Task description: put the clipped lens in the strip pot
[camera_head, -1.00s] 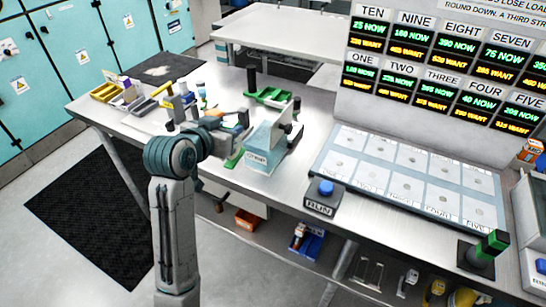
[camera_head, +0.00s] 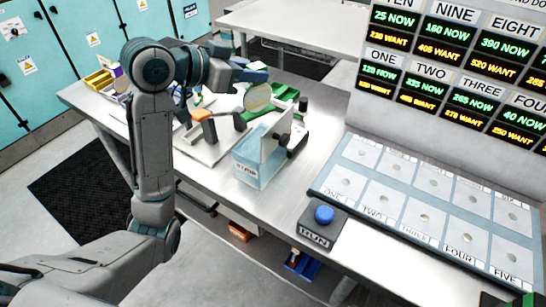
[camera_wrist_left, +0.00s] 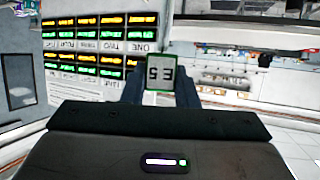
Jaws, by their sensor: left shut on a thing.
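The clipped lens (camera_head: 257,97) is a round, pale disc with a thin rim. My left gripper (camera_head: 252,76) is shut on it and holds it up above the bench, behind the strip pot in the head view. In the left wrist view a green-edged tag (camera_wrist_left: 160,73) reading E5 shows between the fingers. The strip pot (camera_head: 247,170) is a light blue, see-through box with a label on its front and a pale upright plate at its right side. The lens is apart from the pot. My right gripper is not in view.
A green tray (camera_head: 285,96) stands behind the pot. An orange-handled tool (camera_head: 203,115) lies on a rack left of it. A blue RUN button (camera_head: 323,214) and a numbered pad board (camera_head: 425,218) are to the right.

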